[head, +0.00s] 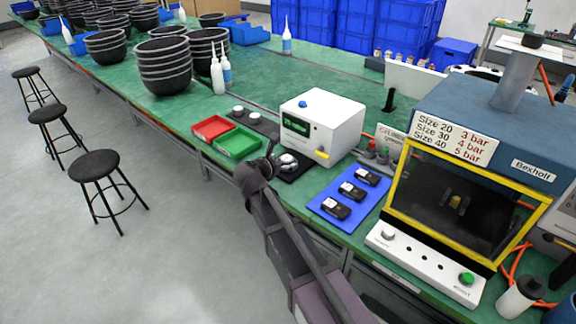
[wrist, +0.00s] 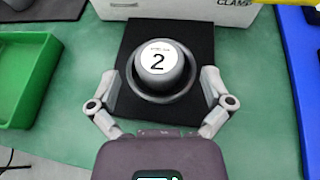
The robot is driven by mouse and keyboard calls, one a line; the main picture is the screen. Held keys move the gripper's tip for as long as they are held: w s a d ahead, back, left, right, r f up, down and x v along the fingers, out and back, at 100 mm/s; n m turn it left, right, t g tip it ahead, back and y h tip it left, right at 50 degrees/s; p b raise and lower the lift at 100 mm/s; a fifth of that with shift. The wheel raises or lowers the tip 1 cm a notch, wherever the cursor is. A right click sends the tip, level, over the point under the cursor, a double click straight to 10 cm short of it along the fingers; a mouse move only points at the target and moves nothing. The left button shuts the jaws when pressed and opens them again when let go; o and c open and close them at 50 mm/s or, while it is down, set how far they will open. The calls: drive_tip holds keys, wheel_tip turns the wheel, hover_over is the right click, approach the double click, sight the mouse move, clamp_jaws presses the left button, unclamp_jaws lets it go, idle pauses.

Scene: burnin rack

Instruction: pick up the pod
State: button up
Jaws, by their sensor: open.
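The pod (wrist: 158,66) is a round grey piece with a white top label reading "2". It sits in a dark round ring on a black mat (wrist: 190,32). In the head view the pod (head: 288,161) is small, in front of the white box. My gripper (wrist: 160,84) is open, with one finger on the left and one on the right of the pod's near half. I cannot tell if the fingers touch the ring. In the head view my gripper (head: 272,162) partly covers the mat.
A green tray (head: 237,143) and a red tray (head: 212,128) lie left of the mat. The white box (head: 322,124) stands close behind. A blue mat (head: 329,217) with several black devices is at right. Two similar round pieces sit on a dark mat (head: 267,126) behind the trays.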

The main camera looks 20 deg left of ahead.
drive_tip(key=shift+x, duration=0.85)
drive_tip(key=c, duration=1.1)
drive_tip(key=shift+c, duration=0.2)
drive_tip(key=shift+r, duration=0.15)
wheel_tip(320, 180, up, 3)
drive_tip(key=p, duration=0.2)
drive_tip(key=shift+p, duration=0.3)
drive_tip(key=s+d+r+p, duration=0.1)
drive_tip(key=s+d+p, duration=0.1)
drive_tip(key=s, duration=1.4)
drive_tip(key=shift+d+r, duration=0.35)
drive_tip(key=shift+d, duration=0.05)
